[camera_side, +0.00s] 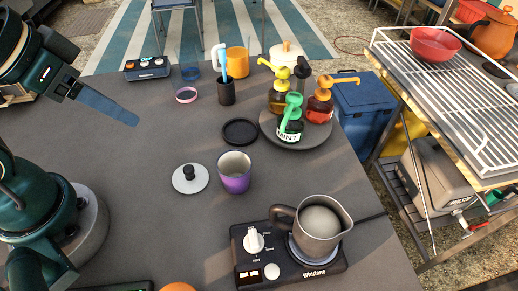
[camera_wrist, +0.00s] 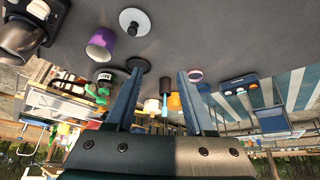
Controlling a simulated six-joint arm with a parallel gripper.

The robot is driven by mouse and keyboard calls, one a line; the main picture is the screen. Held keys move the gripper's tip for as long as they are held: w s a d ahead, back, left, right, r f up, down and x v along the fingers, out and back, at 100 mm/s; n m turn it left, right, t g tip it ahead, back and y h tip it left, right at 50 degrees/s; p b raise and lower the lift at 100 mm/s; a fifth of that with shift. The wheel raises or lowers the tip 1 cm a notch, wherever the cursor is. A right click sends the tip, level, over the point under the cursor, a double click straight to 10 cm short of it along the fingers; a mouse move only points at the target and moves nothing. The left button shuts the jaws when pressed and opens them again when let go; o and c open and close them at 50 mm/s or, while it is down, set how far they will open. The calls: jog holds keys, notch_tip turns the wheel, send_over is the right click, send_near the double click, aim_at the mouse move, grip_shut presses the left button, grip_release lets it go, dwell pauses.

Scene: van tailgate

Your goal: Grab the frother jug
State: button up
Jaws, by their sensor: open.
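The frother jug (camera_side: 318,232) is a dark grey metal pitcher with a handle on its left and a spout at its upper right. It stands upright on a black frother base (camera_side: 262,267) marked "Whirlane", at the front right of the table. In the wrist view the jug (camera_wrist: 22,30) shows at the upper left corner, partly cut off. My gripper (camera_side: 130,118) is at the upper left in the side view, above the table and well away from the jug. In the wrist view its two fingers (camera_wrist: 159,75) are apart with nothing held between them.
A purple cup (camera_side: 235,178) and a white lid with a black knob (camera_side: 190,178) stand between gripper and jug. A round tray (camera_side: 304,138) holds several pump bottles. A black disc (camera_side: 240,131) lies near it. An orange mug (camera_side: 237,62) stands behind. Bare table lies at left centre.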

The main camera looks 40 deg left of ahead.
jog(key=o, duration=0.6)
jog(key=shift+c, duration=0.2)
